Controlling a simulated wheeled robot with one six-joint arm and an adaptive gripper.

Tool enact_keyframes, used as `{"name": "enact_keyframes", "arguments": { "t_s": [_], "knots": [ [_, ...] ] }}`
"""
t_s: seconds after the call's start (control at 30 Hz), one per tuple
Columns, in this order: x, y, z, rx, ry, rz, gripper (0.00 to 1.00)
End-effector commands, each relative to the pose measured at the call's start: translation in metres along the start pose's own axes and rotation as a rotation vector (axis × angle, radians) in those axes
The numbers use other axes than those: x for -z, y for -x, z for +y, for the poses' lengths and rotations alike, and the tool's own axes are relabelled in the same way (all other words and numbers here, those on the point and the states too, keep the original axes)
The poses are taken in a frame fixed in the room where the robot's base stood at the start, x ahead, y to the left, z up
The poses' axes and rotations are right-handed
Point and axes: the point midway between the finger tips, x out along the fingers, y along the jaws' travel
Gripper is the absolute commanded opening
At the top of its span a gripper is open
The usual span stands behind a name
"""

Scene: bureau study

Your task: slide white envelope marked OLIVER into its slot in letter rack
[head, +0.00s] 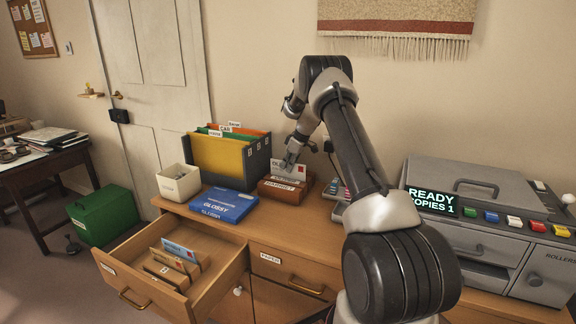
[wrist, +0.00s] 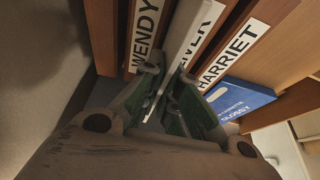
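The wooden letter rack (head: 284,194) stands on the cabinet top, right of the blue box. The wrist view shows its labels WENDY (wrist: 145,30), a partly covered one ending in VER (wrist: 203,27), and HARRIET (wrist: 233,52). The white envelope (head: 276,161), with the letters OL showing and a red stamp, stands upright at the rack; its lower part is hidden. In the wrist view it is a thin white strip (wrist: 182,42) beside the VER label, running between my fingers. My gripper (wrist: 163,88) appears shut on it; how deep it sits in the slot I cannot tell.
A blue GLOSSY box (head: 224,204), a file holder (head: 258,158) and a cream bin (head: 179,183) stand left of the rack. An open drawer (head: 215,287) with dividers juts out in front. A grey copier (head: 480,215) is at right.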

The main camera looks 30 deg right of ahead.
Motion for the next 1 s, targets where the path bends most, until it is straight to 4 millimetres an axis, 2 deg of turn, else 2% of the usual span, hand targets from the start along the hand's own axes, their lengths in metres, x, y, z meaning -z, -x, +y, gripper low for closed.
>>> {"name": "enact_keyframes", "arguments": {
  "t_s": [0.77,0.8,0.9,1.0],
  "knots": [
    [-0.0035,-0.0086,0.0002,-0.001,0.0,0.0,0.0],
    [-0.0035,-0.0086,0.0002,-0.001,0.0,0.0,0.09],
    [-0.0035,-0.0085,0.0002,-0.001,0.0,0.0,0.28],
    [-0.0035,-0.0085,0.0002,0.0,0.0,0.0,0.3]
  ]
}}
